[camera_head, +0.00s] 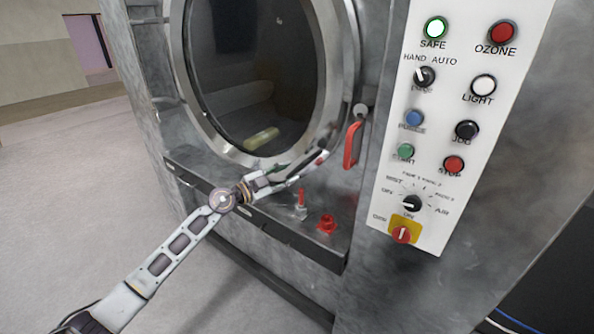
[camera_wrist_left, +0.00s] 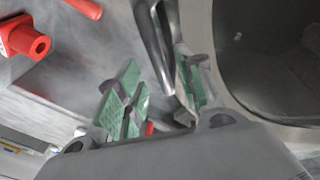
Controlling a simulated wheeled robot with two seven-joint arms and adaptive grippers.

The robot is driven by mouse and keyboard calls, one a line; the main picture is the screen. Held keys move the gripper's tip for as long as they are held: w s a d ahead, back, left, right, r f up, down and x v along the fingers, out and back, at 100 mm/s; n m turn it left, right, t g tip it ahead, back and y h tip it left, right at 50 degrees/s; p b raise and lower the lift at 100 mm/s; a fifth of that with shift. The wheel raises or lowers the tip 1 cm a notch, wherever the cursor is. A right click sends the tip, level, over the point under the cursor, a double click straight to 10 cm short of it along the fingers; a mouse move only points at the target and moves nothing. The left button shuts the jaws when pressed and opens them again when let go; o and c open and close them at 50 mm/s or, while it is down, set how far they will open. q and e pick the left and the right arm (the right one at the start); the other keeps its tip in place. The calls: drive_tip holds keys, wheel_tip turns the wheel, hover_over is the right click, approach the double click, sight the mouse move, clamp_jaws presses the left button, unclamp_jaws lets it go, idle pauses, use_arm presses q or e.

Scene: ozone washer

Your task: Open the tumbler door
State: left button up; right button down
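The tumbler door (camera_head: 262,60) is a large round dark glass pane in a pale metal ring on the front of the washer. The door appears shut against the machine. My left gripper (camera_head: 322,152) is at the lower right of the door ring. In the left wrist view, its two green-padded fingers (camera_wrist_left: 158,92) are apart. A dark metal bar (camera_wrist_left: 156,38), which looks like a door handle, passes between or just beyond them; contact cannot be told. A red handle (camera_head: 353,145) is just right of the gripper in the head view. My right gripper is not in view.
A white control panel (camera_head: 452,120) with buttons and knobs is on the right. A red lever (camera_head: 301,197) and red fitting (camera_head: 327,224) stick up from the ledge below the door. The floor (camera_head: 70,200) at left is clear.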

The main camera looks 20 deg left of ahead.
sight(294, 171)
use_arm(q)
drive_tip(key=shift+x, duration=2.45)
clamp_jaws()
